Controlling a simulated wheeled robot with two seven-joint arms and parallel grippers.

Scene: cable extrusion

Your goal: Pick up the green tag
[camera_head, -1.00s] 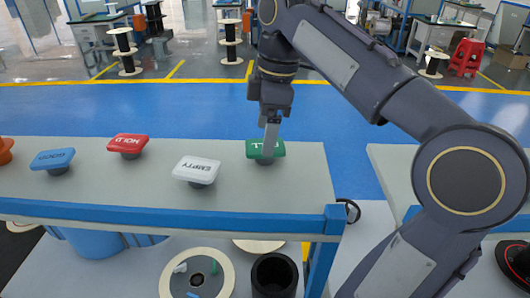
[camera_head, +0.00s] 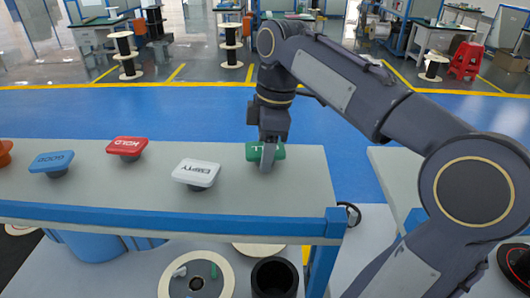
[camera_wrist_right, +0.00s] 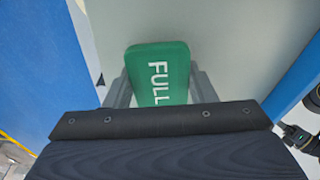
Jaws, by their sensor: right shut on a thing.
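The green tag (camera_head: 254,152) is at the right end of the grey bench top. In the right wrist view the tag (camera_wrist_right: 157,72) shows the white word "FULL" and sits between the two fingers. My right gripper (camera_head: 268,156) points down over the bench and is shut on the green tag. The gripper also shows in the right wrist view (camera_wrist_right: 160,92). The underside of the tag is hidden, so I cannot tell if it touches the bench. My left gripper is not in view.
A white "EMPTY" tag (camera_head: 196,172), a red tag (camera_head: 127,147) and a blue tag (camera_head: 52,161) stand to the left on the bench (camera_head: 120,190). A second bench (camera_head: 385,165) is at the right, past a gap.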

